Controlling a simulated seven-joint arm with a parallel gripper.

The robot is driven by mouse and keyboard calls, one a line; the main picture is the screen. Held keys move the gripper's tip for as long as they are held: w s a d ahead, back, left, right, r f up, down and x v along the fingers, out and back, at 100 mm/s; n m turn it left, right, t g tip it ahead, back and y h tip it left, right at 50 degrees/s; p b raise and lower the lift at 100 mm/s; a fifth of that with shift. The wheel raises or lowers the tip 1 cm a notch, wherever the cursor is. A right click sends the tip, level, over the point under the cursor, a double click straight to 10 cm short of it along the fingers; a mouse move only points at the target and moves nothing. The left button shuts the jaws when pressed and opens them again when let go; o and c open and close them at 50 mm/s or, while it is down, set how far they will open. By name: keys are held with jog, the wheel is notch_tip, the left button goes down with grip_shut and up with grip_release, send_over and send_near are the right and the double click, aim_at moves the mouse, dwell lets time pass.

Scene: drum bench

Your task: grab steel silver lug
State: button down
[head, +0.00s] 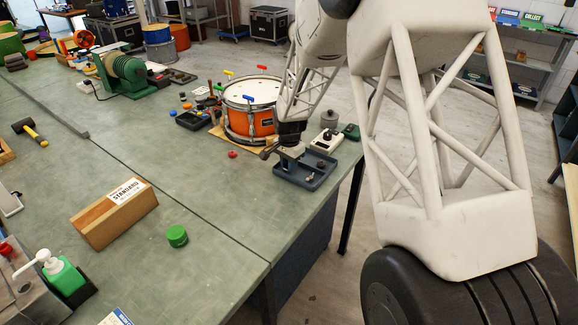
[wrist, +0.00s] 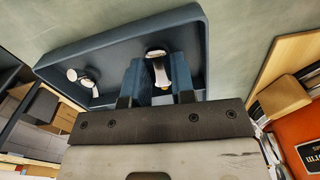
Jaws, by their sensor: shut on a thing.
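My gripper (wrist: 156,75) reaches down into a dark blue tray (wrist: 120,38) in the wrist view. Its two blue-grey fingers are shut on a steel silver lug (wrist: 158,68), a small shiny piece with a dark top end. The lug is still within the tray's outline, and I cannot tell whether it touches the tray floor. A second silver piece (wrist: 82,80) lies in the tray to the left, apart from the fingers. In the head view the gripper (head: 288,150) is over the tray (head: 308,180) at the bench edge, and the lug cannot be made out.
An orange drum (head: 250,120) stands on a wooden board just left of the tray. A white device (head: 326,141) and a dark green box (head: 351,132) stand behind it. A wooden block (head: 115,215) and green cap (head: 177,236) lie nearer. The bench between is mostly clear.

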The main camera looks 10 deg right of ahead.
jog(key=shift+r, duration=0.45)
notch_tip(320, 180, up, 2)
jog(key=shift+r, duration=0.1)
jog(key=s, duration=1)
jog(key=s+r, duration=0.1)
jog(key=s, duration=0.5)
jog(key=shift+d+r, duration=0.1)
jog(key=shift+d, duration=0.25)
